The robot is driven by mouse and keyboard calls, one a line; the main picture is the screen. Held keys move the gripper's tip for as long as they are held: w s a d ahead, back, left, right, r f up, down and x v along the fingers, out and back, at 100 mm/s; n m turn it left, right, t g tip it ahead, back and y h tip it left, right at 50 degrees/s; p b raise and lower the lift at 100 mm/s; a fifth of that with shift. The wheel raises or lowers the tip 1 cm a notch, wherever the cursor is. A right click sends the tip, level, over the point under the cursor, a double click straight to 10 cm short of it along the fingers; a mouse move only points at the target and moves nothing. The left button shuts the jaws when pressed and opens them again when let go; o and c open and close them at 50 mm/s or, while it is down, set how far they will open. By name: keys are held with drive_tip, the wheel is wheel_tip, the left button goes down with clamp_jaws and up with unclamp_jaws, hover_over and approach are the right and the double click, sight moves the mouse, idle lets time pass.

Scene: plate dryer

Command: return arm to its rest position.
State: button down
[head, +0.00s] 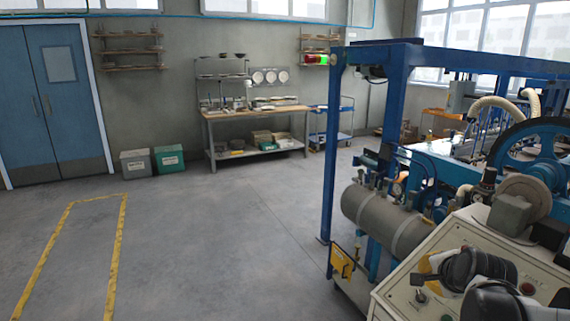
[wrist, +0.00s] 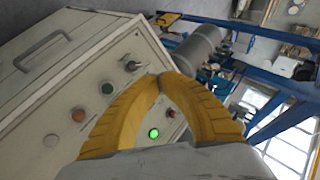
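My gripper (head: 428,272) is at the lower right of the head view, low over the sloped panel of a white control box (head: 392,287). In the wrist view my gripper (wrist: 160,78) shows two curved yellow fingers whose tips meet, with nothing held between them. The control box (wrist: 40,85) lies behind and left of the fingers there. Its panel carries a lit green button (wrist: 154,133) seen between the fingers, a red button (wrist: 171,113), a black switch (wrist: 131,65) and other buttons. I cannot tell whether the fingers touch the panel.
A blue machine frame (head: 335,150) with a grey tank (head: 385,222) stands just beyond the box. A flywheel (head: 545,135) rises at the right. The floor (head: 210,240) to the left is clear, with yellow lines. A workbench (head: 255,112) and blue doors (head: 60,95) are far back.

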drive_tip(key=s+a+f+n+g+y+b, duration=0.2)
drive_tip(key=s+a+n+b, duration=0.1)
drive_tip(key=s+a+n, duration=1.3)
drive_tip(key=s+a, duration=0.2)
drive_tip(key=a, duration=0.1)
drive_tip(key=shift+s, duration=0.1)
